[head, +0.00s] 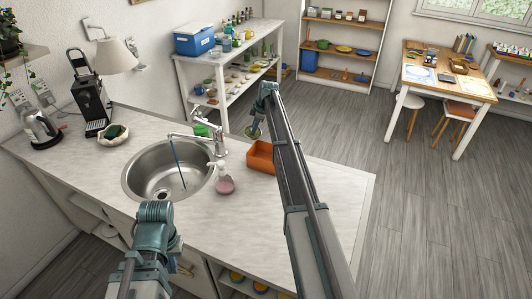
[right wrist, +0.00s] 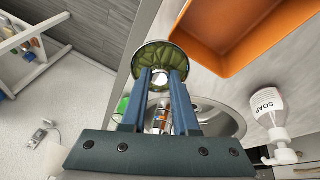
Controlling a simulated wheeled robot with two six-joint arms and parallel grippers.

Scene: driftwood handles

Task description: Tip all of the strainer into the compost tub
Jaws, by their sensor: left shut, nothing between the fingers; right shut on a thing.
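The strainer (right wrist: 165,62), a round rimmed vessel with green leafy stuff in it, is held by my right gripper (right wrist: 160,75). In the head view the strainer (head: 252,133) hangs below the right wrist, just beyond the orange tub. The orange tub (head: 259,158), seemingly the compost tub, stands on the counter right of the sink. In the right wrist view the tub (right wrist: 235,58) is to the right of the strainer, apart from it; its visible inside looks empty. My left gripper (head: 182,266) is low at the counter's front edge, shut and empty, its fingers partly hidden.
A thin blue stick (head: 178,160) stands in the sink (head: 150,168). The counter (head: 335,190) right of my right arm is clear.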

